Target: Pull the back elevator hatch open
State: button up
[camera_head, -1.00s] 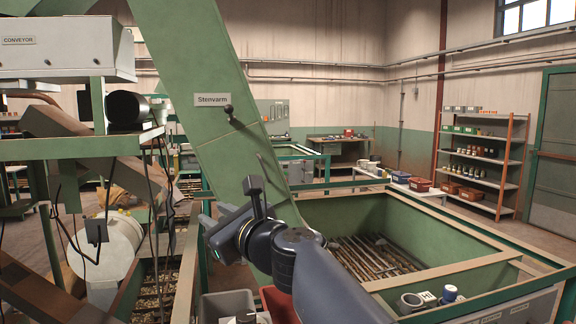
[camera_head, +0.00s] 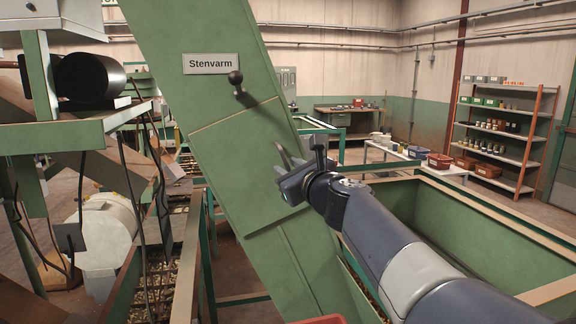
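The green slanted elevator (camera_head: 285,260) crosses the middle of the view, with a "Stenvarm" label (camera_head: 211,63) near its top. A hatch panel (camera_head: 228,160) is set in its face and looks closed. A black ball-ended knob (camera_head: 236,78) sticks out just above the panel's upper edge. A thin curved handle (camera_head: 283,155) shows at the panel's right side. My gripper (camera_head: 281,172) is at this handle, coming in from the right. Its fingers are small and partly hidden, so I cannot tell whether they are open or touch the handle.
A green hopper (camera_head: 440,215) stands to the right, beneath my arm. A green-framed machine (camera_head: 60,135) with a dark cylinder and hanging cables is on the left. A shelf rack (camera_head: 500,135) and a workbench (camera_head: 350,110) stand farther back.

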jog(key=shift+w+a, duration=0.25)
jog(key=shift+w, duration=0.25)
grip_shut()
dwell(0.3)
